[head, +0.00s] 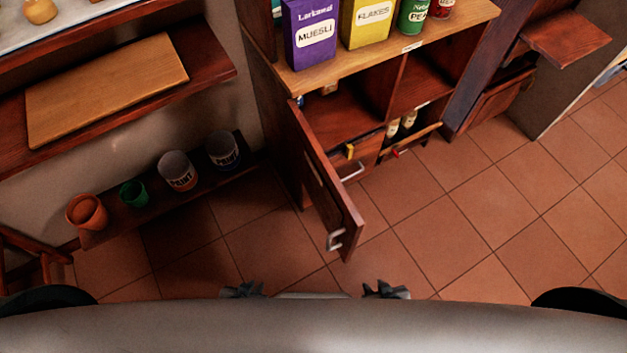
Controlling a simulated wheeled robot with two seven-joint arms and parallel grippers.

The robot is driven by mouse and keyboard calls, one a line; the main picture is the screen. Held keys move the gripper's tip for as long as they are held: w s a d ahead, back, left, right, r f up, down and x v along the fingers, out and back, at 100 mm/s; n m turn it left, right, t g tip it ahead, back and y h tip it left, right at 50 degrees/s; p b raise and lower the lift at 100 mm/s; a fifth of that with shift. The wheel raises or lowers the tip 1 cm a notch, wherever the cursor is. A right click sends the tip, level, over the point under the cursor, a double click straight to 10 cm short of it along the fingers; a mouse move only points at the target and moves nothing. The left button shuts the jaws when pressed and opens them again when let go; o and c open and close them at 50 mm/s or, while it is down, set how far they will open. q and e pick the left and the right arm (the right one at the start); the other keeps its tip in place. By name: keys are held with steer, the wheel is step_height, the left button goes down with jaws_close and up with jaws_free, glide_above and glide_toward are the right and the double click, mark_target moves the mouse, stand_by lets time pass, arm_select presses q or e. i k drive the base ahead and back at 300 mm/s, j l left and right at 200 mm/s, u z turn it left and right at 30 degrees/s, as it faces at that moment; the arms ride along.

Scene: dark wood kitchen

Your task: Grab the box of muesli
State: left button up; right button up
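The purple muesli box (311,45) stands upright on the wooden top of the cabinet, at the top of the head view; its upper end is cut off by the frame. My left gripper (243,289) and my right gripper (386,289) show at the bottom edge, mostly hidden behind my own body. Both are far from the box and nothing is seen in them. Whether their fingers are open or shut is not clear.
A yellow flakes box (368,22) stands right of the muesli, with a green can (413,16) and a red can (443,9) beyond. The cabinet door (324,185) stands open toward me. Paint tins (177,170) and pots line a low shelf at left. Tiled floor (460,230) is clear at right.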

mark_target(310, 26)
steer(key=l, duration=1.15)
steer(key=k+l, duration=0.15)
steer(key=l, duration=1)
steer(key=z, duration=0.05)
